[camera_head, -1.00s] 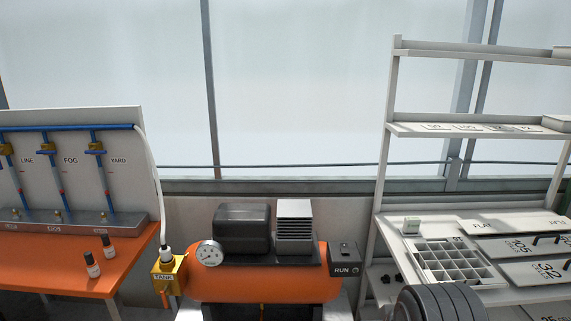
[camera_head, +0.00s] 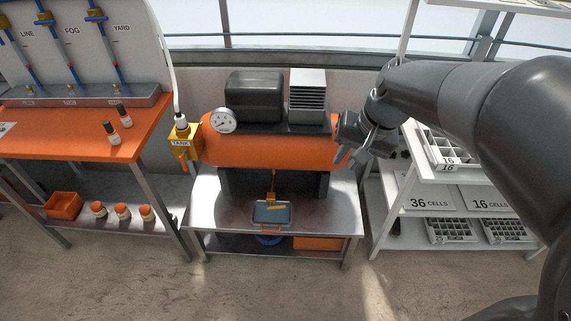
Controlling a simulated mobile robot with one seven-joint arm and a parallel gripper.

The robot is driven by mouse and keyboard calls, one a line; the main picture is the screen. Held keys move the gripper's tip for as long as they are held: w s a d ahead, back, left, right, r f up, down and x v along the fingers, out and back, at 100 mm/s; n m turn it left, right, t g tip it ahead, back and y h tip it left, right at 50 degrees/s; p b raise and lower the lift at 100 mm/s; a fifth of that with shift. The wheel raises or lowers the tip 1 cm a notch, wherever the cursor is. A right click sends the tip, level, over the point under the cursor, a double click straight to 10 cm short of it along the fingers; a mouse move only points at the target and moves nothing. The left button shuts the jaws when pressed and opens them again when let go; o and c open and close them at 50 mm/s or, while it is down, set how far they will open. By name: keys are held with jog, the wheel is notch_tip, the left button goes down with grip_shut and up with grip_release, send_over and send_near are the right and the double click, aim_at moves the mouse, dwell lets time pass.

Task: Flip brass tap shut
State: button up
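A small brass tap (camera_head: 271,196) hangs on a thin pipe below the orange air tank (camera_head: 268,152), over a shallow blue-grey tray (camera_head: 271,214). A larger brass block marked TANK (camera_head: 184,143) sits at the tank's left end, with a white hose running up from it and an orange lever below. Which way the small tap's handle lies is too small to tell. My gripper (camera_head: 360,158) is in front of the tank's right end, above and to the right of the small tap and apart from it. Its fingers look spread, with nothing between them.
The tank stands on a metal bench (camera_head: 215,205). An orange table (camera_head: 70,130) with two small bottles is at the left. A white shelf with cell trays (camera_head: 450,229) is at the right, partly behind my arm. The floor in front is clear.

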aim_at(283, 206)
jog(key=w+a+f+m+g+y, duration=0.35)
jog(key=w+f+y, duration=0.25)
jog(key=w+f, duration=1.35)
jog(key=w+a+f+m+t+y, duration=0.1)
jog(key=w+f+m+y, duration=0.15)
jog(key=f, duration=1.25)
jog(key=w+a+f+m+t+y, duration=0.1)
jog(key=f+m+y, duration=0.25)
jog(key=f, duration=1.15)
jog(key=shift+m+h, duration=0.35)
jog(key=shift+h, duration=0.05)
jog(key=x, duration=1)
jog(key=shift+w+a+f, duration=0.1)
jog(key=shift+w+a, duration=0.25)
jog(key=shift+c, duration=0.4)
grip_shut()
